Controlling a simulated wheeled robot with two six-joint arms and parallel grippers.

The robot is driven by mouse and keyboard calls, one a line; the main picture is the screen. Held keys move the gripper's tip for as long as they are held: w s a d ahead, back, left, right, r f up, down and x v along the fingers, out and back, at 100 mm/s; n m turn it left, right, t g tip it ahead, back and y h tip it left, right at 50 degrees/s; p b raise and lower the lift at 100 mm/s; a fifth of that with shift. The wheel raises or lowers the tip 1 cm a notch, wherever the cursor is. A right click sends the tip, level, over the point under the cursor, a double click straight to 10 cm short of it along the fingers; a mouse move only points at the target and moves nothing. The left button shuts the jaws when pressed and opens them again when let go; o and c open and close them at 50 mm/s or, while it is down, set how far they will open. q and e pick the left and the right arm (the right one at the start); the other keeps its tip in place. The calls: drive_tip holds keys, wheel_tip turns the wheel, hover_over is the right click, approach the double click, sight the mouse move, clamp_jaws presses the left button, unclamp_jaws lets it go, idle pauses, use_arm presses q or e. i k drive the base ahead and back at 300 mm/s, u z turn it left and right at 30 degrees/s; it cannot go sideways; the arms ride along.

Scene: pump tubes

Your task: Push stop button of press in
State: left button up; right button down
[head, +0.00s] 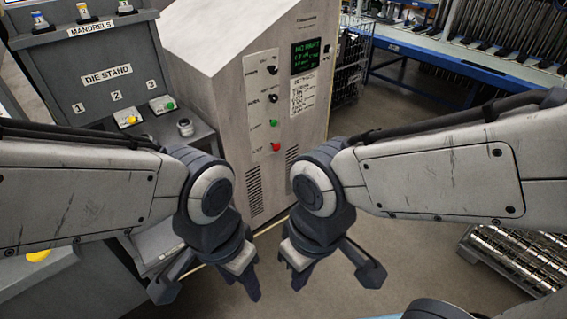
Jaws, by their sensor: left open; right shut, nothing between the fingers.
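The press cabinet (215,50) is a tall pale grey box with a front control panel (268,100). A red button (275,147), likely the stop button, is lowest on the panel, below a green button (273,123) and two black knobs. Its label is too small to read surely, and I cannot tell whether it is pressed in. A lit green-text display (312,53) is at the panel's upper right. My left gripper (250,284) is open and empty, below and left of the red button. My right gripper (298,280) is shut and empty, below and right of it. Both are apart from the panel.
A grey die stand (95,75) with small parts stands at the left. A blue-framed rack (430,60) of metal tubes is at the back right. A crate of shiny tubes (510,260) sits on the floor at right. Open floor (400,130) lies right of the cabinet.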

sight(275, 147)
drive_tip(key=z, duration=0.35)
drive_tip(key=i, duration=1.25)
drive_tip(key=u, duration=0.35)
